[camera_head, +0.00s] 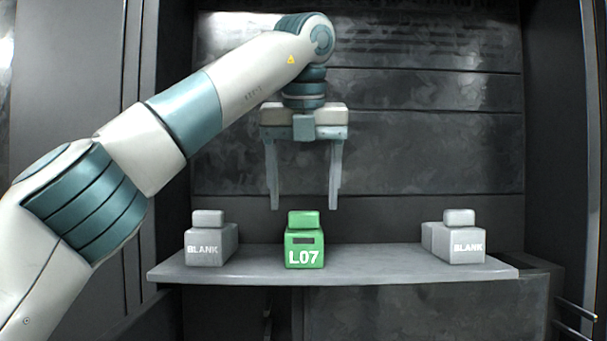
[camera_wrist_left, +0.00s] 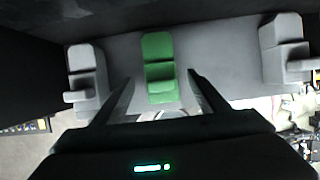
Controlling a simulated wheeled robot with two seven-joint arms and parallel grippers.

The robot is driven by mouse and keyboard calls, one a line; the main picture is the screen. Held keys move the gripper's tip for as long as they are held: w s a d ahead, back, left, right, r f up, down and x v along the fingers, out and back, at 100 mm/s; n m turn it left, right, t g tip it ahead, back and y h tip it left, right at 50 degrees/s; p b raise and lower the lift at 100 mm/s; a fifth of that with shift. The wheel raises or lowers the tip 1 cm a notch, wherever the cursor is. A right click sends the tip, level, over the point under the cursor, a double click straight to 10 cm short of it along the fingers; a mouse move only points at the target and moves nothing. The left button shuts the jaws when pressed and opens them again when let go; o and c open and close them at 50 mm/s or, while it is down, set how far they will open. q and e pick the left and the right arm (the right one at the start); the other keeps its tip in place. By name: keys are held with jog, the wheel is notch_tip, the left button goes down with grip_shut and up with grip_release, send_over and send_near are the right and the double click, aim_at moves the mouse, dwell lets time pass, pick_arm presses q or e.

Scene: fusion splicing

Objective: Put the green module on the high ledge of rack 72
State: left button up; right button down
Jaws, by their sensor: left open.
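The green module (camera_head: 304,250), marked L07, stands upright on a grey ledge (camera_head: 370,265) in the head view, between two grey blocks. My left gripper (camera_head: 304,207) points down above it, open and empty, with its fingertips just above the module's top knob in the picture. In the left wrist view the green module (camera_wrist_left: 159,75) lies ahead of the two fingers (camera_wrist_left: 160,85), roughly centred between them. No rack number is readable in either view. My right gripper is not in view.
A grey block marked BLANK (camera_head: 208,246) stands on the ledge to the left of the module, and another grey BLANK block (camera_head: 463,246) to the right. Between the module and the right block the ledge is bare. A dark panelled wall (camera_head: 430,150) rises behind.

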pick_arm(q)
jog(key=shift+v, duration=2.4)
jog(key=shift+f, duration=0.2)
